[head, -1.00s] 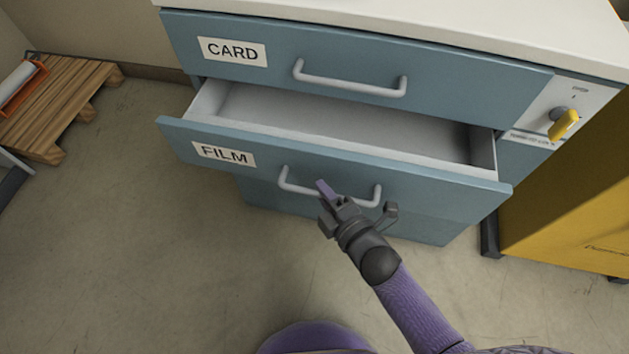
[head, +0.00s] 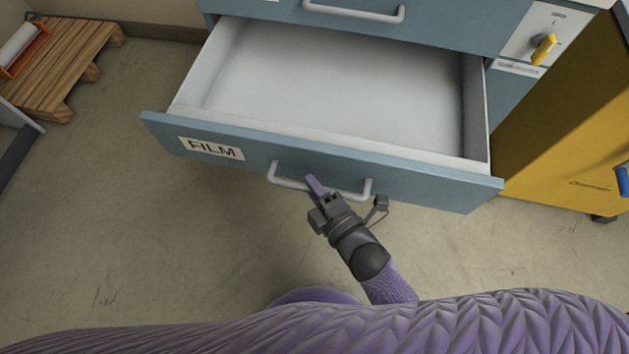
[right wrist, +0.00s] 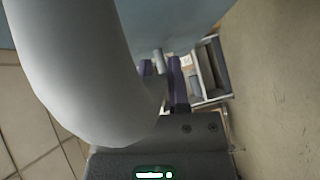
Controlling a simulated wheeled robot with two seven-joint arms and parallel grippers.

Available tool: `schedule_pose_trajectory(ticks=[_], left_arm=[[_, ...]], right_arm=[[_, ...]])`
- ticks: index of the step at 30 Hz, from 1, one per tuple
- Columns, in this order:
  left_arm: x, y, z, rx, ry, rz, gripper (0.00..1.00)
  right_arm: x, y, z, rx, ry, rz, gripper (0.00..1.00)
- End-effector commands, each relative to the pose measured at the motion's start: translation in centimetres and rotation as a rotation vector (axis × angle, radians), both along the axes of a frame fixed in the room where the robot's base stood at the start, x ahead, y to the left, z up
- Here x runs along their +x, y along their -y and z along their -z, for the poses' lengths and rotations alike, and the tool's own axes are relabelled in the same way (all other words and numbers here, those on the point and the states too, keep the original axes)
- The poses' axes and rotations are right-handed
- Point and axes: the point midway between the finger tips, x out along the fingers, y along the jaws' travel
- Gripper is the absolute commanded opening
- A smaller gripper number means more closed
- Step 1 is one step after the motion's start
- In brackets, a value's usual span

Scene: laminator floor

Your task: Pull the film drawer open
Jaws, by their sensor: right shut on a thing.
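The film drawer (head: 390,184), blue with a white FILM label (head: 211,148), stands far out of the cabinet in the head view. Its pale inside (head: 330,85) shows empty. My right gripper (head: 316,188) is shut on the grey bar handle (head: 289,182) of this drawer, near the middle of the bar. In the right wrist view the purple fingers (right wrist: 162,68) show beyond a large pale curved shape that hides much of the picture. My left gripper is not in view.
Above is another blue drawer (head: 440,32) with a bar handle, shut. A panel with a yellow knob (head: 543,48) and a yellow cabinet (head: 575,130) stand at right. A wooden pallet (head: 65,60) lies at the left. The floor (head: 110,240) before the drawer is clear.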

Motion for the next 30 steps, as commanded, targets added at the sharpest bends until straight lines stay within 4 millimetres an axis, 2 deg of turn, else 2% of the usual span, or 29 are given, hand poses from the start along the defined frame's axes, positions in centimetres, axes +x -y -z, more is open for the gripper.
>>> schedule_pose_trajectory(ticks=[6,7,11,21,30], left_arm=[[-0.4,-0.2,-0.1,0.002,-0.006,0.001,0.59],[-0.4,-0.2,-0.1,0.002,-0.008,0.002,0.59],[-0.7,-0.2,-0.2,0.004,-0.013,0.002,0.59],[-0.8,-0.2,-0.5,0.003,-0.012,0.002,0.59],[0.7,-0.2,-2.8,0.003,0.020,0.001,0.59]], right_arm=[[0.0,0.0,0.1,-0.002,-0.003,0.001,0.00],[0.0,0.1,0.1,-0.002,-0.003,0.001,0.27],[0.0,0.0,0.1,-0.002,-0.003,0.001,0.54],[-0.5,0.3,-0.2,-0.001,-0.002,0.001,0.55],[-6.8,3.6,-1.4,-0.002,-0.002,0.000,0.55]])
